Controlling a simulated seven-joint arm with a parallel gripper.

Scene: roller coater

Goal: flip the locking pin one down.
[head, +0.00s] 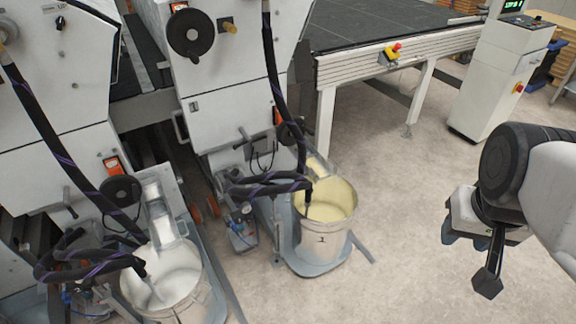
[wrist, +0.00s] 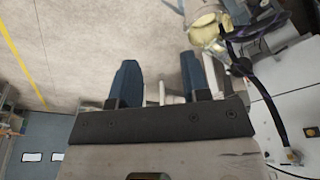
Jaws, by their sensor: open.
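The roller coater is the white machine at the left and centre of the head view. Its right-hand panel (head: 235,100) carries a black round handwheel (head: 190,33) and a small brass-coloured knob (head: 229,26). A small dark lever (head: 243,134) sits lower on the same unit. I cannot tell which of these small parts is locking pin one. My gripper (head: 466,238) hangs at the right of the head view, well apart from the machine. In the wrist view my gripper (wrist: 160,78) is open, with two dark blue fingers and nothing between them.
A bucket marked 1 (head: 320,240) with yellow liquid stands beside the machine, and another bucket (head: 165,280) holds white liquid. Black hoses (head: 272,80) run down to them. A conveyor table (head: 380,65) and a control cabinet (head: 500,80) stand behind. The floor between bucket and gripper is clear.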

